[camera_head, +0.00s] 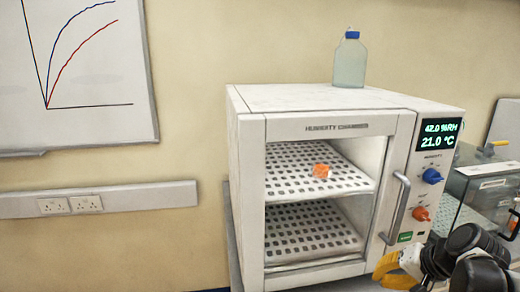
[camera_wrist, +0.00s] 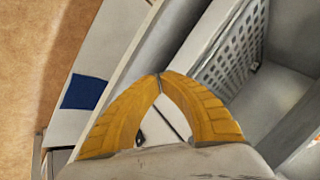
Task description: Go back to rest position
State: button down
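My gripper (camera_head: 386,266) has yellow fingers and is at the lower right of the head view, in front of the humidity chamber's lower right corner. In the wrist view the fingertips (camera_wrist: 159,75) meet, with nothing visible held between them. The white humidity chamber (camera_head: 290,99) stands in the middle. Its windowed front has a vertical handle (camera_head: 397,210) at the right and looks closed. My gripper appears below the handle and apart from it. A small orange object (camera_head: 320,170) sits on the upper perforated shelf (camera_head: 290,180). The lower shelf (camera_head: 310,232) looks empty.
A bottle with a blue cap (camera_head: 350,62) stands on the chamber. The control panel (camera_head: 433,175) reads 42.0 %RH and 21.0 °C. Another clear-sided device (camera_head: 485,185) stands to the right, near my arm. A whiteboard (camera_head: 100,65) and sockets (camera_head: 70,205) are on the left wall.

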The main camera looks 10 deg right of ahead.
jog(key=s+a+r+n+h, duration=0.2)
jog(key=s+a+r+n, duration=0.2)
jog(key=a, duration=1.2)
jog(key=s+n, duration=0.3)
jog(key=s, duration=0.3)
jog(key=shift+r+t+h, duration=0.15)
jog(key=shift+t+h, duration=0.15)
